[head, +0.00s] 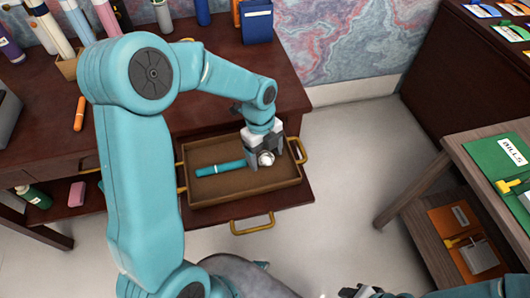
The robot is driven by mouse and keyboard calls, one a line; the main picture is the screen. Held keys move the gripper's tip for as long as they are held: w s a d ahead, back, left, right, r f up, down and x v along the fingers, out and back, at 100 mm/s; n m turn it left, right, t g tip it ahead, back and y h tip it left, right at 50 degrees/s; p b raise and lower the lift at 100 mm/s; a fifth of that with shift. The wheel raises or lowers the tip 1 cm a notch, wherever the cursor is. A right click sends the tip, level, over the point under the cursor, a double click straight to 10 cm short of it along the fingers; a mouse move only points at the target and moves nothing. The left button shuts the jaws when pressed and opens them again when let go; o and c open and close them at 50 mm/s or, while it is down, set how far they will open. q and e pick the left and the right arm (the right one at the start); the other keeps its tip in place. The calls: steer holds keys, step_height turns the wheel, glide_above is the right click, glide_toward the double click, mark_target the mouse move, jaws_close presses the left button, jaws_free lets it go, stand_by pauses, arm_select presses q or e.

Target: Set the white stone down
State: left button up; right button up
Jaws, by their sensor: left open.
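The white stone (266,158) is small, pale and rounded. It sits at the right part of a brown tray (240,191) with brass handles. My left gripper (265,162) reaches down into the tray, its grey fingers apart on either side of the stone. I cannot tell whether a finger still touches it. A teal pen-like stick (220,168) lies in the tray, left of the stone. Part of my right gripper (362,291) shows at the bottom edge, cut off, and its fingers are not clear.
The tray rests on an open drawer (291,198) with a brass pull. Above is the dark desk (205,122) with an orange stick (79,113) and a blue holder (257,22). A wooden shelf unit (459,163) stands at right. The floor between is clear.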

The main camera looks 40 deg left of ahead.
arm_select(q)
step_height(320, 180, up, 12)
steer(key=a+p, duration=0.1)
steer(key=shift+w+a, duration=0.3)
steer(key=shift+a, duration=0.05)
steer(key=shift+r, duration=0.15)
